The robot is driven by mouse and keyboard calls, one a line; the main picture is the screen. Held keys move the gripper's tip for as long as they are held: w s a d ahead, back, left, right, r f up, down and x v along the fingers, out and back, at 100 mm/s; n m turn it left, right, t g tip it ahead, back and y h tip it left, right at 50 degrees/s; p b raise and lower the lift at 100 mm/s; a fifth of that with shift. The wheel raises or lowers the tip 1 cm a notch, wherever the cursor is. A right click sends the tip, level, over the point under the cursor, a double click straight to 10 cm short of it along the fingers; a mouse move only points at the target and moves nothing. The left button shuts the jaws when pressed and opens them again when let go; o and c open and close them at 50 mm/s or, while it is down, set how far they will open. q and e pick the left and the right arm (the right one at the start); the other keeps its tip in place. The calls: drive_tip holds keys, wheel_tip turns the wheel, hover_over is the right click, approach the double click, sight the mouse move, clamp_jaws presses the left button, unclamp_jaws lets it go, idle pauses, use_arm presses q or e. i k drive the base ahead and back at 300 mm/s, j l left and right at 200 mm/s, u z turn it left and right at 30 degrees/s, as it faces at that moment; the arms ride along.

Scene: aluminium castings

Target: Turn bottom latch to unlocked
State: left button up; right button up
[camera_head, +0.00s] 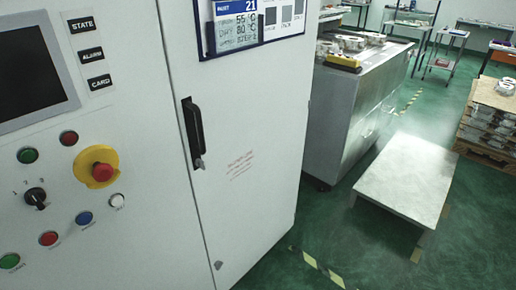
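A white cabinet door (250,120) fills the middle of the head view. A small grey latch (218,265) sits low on the door, near its left edge and close to the bottom of the picture. It is too small to tell which way it is turned. A black upright handle (193,128) is higher on the same edge, with a small grey latch or lock (199,163) at its lower end. The door looks shut. Neither of my grippers is in view.
A control panel (130,235) with a screen, buttons, a black rotary switch (36,198) and a red emergency stop (102,171) is on the left. A low white table (408,185), a grey metal cabinet (345,115) and stacked pallets (485,135) stand right. Green floor (385,255) is partly clear.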

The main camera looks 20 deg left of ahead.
sight(218, 264)
drive_tip(key=u, duration=1.05)
